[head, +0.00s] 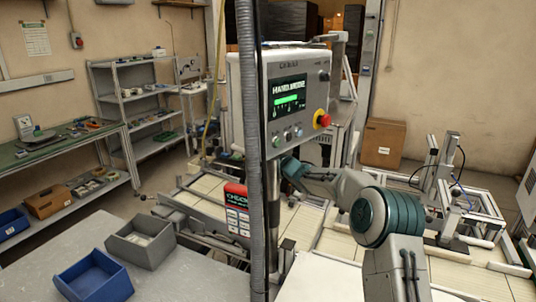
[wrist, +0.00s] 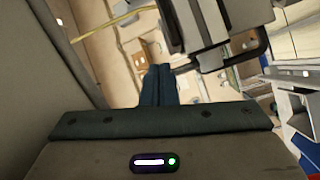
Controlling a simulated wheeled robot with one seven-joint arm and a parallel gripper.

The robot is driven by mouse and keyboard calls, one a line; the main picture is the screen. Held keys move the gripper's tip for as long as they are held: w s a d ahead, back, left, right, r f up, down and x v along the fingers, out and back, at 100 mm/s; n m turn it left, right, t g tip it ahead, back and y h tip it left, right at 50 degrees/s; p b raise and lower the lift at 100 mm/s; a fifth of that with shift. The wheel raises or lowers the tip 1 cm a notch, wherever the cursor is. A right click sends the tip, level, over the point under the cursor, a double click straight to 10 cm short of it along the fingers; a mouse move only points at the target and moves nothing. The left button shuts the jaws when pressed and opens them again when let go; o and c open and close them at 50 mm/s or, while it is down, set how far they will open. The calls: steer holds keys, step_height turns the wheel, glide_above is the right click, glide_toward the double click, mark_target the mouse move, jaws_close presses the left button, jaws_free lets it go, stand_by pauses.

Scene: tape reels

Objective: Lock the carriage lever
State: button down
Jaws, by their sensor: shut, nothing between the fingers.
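My gripper (wrist: 158,72) is shut and empty in the wrist view, its dark fingers pressed together. In the head view, my arm reaches in from the lower right, and its end lies beside the post under the control panel (head: 289,95), partly hidden. I cannot make out the carriage lever for certain in either view. In the wrist view, a dark bent bar (wrist: 262,48) runs beside a grey block (wrist: 205,35), to the right of and beyond my fingertips. I cannot tell whether this bar is the lever. My fingers appear apart from it.
A grey vertical conduit (head: 256,200) crosses the head view close up. A red emergency button (head: 321,119) sticks out of the panel. A blue bin (head: 93,278) and a grey bin (head: 141,243) stand on the left table. A metal frame (head: 440,190) stands at right.

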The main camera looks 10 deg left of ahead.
steer(key=shift+a+r+p, duration=0.15)
steer(key=shift+a+r, duration=0.2)
steer(key=shift+r, duration=0.35)
steer(key=shift+a+r+p, duration=0.15)
steer(key=shift+a+r, duration=0.15)
steer(key=shift+r, duration=0.35)
steer(key=s+d+f+b, duration=0.2)
steer(key=d+f+b, duration=0.2)
steer(key=b, duration=0.1)
steer(key=shift+s+d, duration=0.15)
steer(key=shift+d, duration=0.15)
steer(key=shift+f, duration=0.2)
steer(key=d+f+b, duration=0.1)
steer(key=s+d+f+b, duration=0.1)
steer(key=b, duration=0.1)
steer(key=d+f+b, duration=0.1)
steer(key=shift+s+d+f+b, duration=0.15)
steer(key=shift+f+b, duration=0.1)
steer(key=shift+b, duration=0.05)
